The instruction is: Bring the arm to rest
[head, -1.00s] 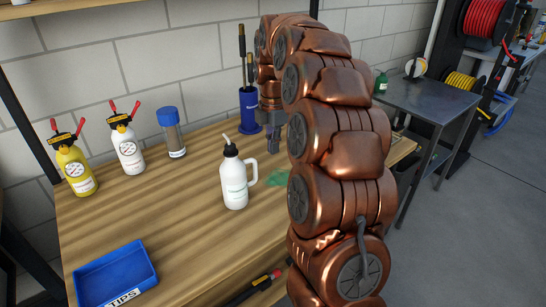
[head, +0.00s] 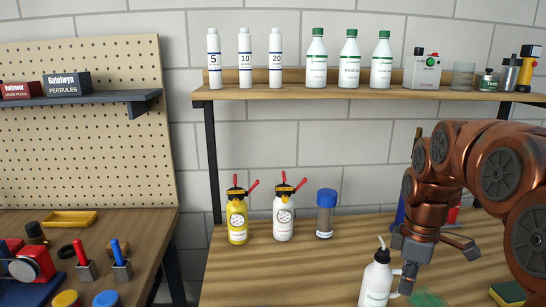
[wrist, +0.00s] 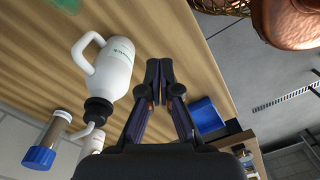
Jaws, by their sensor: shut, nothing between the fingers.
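My copper-coloured arm (head: 510,180) reaches in from the right edge of the head view and bends down over the wooden bench. My gripper (head: 407,287) points down just right of the white wash bottle (head: 376,284), and its tips are low in that view. In the wrist view the two dark fingers of my gripper (wrist: 159,68) meet at their tips with nothing between them. The white bottle (wrist: 118,72), with its handle and black cap, is left of the fingers there. I cannot tell the exact gap between them.
A yellow bottle (head: 237,220), a white bottle (head: 283,218) and a blue-capped jar (head: 325,215) stand at the bench's back. A shelf (head: 300,94) of bottles runs above. A blue tray (wrist: 207,116) shows in the wrist view.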

